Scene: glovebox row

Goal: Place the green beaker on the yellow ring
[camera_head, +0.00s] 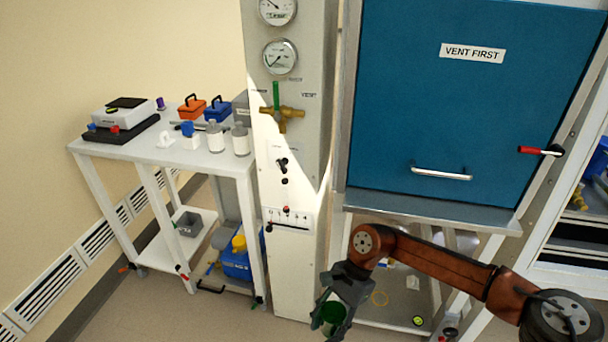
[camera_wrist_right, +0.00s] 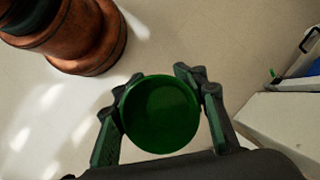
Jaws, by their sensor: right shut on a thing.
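The green beaker (camera_wrist_right: 160,113) is held between the two fingers of my right gripper (camera_wrist_right: 158,100), seen from above in the right wrist view. In the head view the beaker (camera_head: 331,314) shows at the bottom, partly covered by my right gripper (camera_head: 330,305), out in front of the white panel's foot. A thin yellow ring (camera_head: 379,298) lies on the low shelf under the blue-fronted box, just right of the gripper in the picture. The beaker is apart from the ring. My left gripper is in neither view.
The low shelf (camera_head: 400,310) also carries a yellow-green round item (camera_head: 418,321). The blue front (camera_head: 460,110) with its handle is above it. A white cart (camera_head: 200,160) with boxes and bottles stands left, with a blue crate (camera_head: 236,264) low down.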

